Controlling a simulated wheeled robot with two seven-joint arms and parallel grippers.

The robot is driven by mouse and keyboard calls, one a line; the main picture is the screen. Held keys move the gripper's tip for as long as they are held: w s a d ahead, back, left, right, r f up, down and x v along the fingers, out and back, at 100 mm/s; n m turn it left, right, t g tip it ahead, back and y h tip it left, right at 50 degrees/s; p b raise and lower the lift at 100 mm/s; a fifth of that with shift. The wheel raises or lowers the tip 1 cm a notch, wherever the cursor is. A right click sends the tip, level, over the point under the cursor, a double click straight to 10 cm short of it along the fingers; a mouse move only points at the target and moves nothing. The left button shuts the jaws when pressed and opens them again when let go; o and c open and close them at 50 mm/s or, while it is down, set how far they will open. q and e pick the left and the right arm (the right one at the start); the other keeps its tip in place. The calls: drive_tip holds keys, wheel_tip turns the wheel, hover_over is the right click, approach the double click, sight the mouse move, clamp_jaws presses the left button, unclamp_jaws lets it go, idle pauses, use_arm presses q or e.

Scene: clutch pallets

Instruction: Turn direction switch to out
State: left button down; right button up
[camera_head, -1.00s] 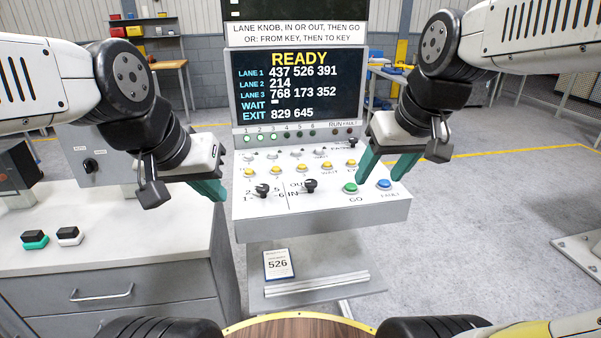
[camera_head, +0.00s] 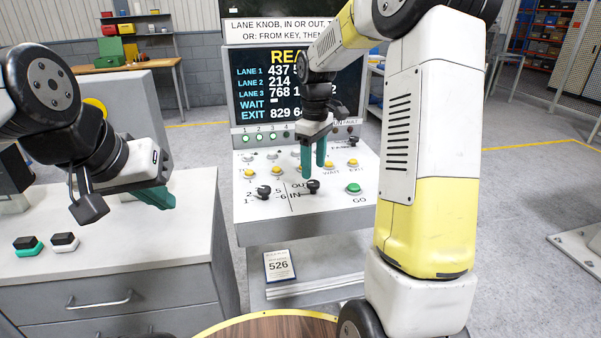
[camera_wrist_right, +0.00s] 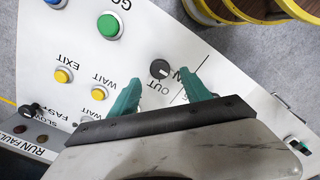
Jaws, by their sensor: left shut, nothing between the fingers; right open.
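The direction switch (camera_head: 313,186) is a black knob between the OUT and IN labels on the sloped control panel (camera_head: 340,211). In the right wrist view the knob (camera_wrist_right: 160,69) shows beyond the fingertips, close to the OUT lettering. My right gripper (camera_head: 313,162) is open and points down just above the knob, with green fingers apart; in the wrist view the fingers (camera_wrist_right: 166,83) lie either side of the knob, not visibly touching it. My left gripper (camera_head: 165,203) is shut and empty, over the white counter at left. The knob's exact pointing direction is hard to tell.
A lane knob (camera_head: 264,192) sits left of the switch. The green GO button (camera_head: 354,188) is at its right, and yellow buttons (camera_head: 301,170) lie behind it. The screen (camera_head: 255,90) stands behind the panel. A card reading 526 (camera_head: 279,266) lies below.

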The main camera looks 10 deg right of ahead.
sight(313, 182)
wheel_tip(313, 182, down, 5)
drive_tip(key=shift+r, duration=0.1)
drive_tip(key=shift+c, duration=0.3)
clamp_jaws()
drive_tip(key=shift+m, duration=0.4)
drive_tip(key=m, duration=1.1)
idle(0.5)
